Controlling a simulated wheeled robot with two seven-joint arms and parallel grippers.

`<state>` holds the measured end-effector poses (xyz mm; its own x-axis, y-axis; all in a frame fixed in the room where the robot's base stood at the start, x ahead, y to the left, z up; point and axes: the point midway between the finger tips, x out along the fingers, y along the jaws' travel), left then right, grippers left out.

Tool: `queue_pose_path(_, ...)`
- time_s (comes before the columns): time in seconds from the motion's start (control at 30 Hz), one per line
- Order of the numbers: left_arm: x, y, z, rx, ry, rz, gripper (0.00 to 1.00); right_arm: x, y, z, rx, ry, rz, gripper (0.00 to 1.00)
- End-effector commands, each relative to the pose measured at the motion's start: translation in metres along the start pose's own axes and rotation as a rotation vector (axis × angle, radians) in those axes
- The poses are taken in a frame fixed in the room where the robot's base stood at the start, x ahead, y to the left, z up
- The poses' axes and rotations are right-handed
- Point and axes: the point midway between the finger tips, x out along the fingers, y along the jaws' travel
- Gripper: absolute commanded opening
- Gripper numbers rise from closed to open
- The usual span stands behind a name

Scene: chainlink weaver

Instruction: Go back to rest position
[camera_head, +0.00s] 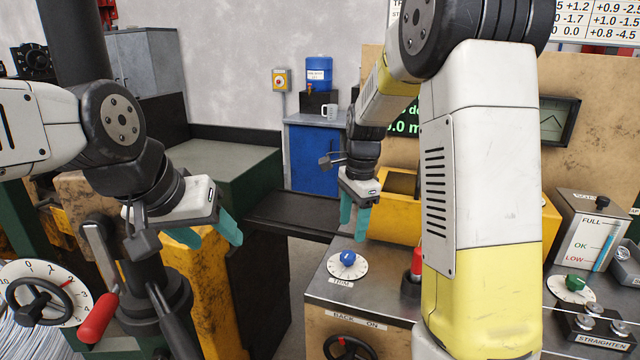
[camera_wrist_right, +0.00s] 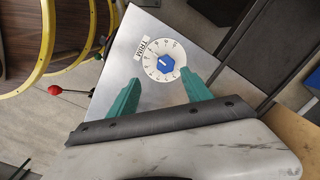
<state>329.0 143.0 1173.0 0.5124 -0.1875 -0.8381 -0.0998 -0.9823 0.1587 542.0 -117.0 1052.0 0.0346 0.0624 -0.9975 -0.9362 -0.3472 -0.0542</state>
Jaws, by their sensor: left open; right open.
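My left gripper (camera_head: 221,229) is open and empty, its teal fingers pointing down right, near a lever with a red grip (camera_head: 98,318) and a handwheel dial (camera_head: 42,292). My right gripper (camera_head: 354,222) is open and empty above the TRIM dial (camera_head: 347,265), a white dial with a blue knob. In the right wrist view, the teal fingers of the right gripper (camera_wrist_right: 160,94) stand apart, and the TRIM dial (camera_wrist_right: 164,63) shows beyond them. I see nothing between the fingers of either gripper.
A red-topped lever (camera_head: 416,265) stands on the panel right of the TRIM dial. A control box (camera_head: 588,232) reads FULL, OK and LOW. A STRAIGHTEN unit (camera_head: 598,341) sits at lower right. A blue cabinet (camera_head: 314,160) stands at the back. My right arm hides part of the yellow machine.

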Motion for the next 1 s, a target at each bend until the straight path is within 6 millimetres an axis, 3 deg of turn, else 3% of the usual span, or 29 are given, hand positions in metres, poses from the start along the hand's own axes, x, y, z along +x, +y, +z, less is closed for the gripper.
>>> queue_pose_path(0.2,0.0,0.0,0.0,0.0,0.0,0.0,0.55,-0.062,0.054,0.012,-0.335,-0.051,-0.174,0.58)
queue_pose_path(0.5,0.0,0.0,0.0,0.0,0.0,0.0,0.55,-0.119,0.14,0.037,-0.856,0.108,-0.385,0.58)
queue_pose_path(0.7,0.0,0.0,0.0,0.0,0.0,0.0,0.55,-0.129,0.184,0.051,-1.127,0.283,-0.426,0.58)
queue_pose_path(1.0,0.0,0.0,0.0,0.0,0.0,0.0,0.55,-0.129,0.202,0.057,-1.256,0.377,-0.418,0.58)
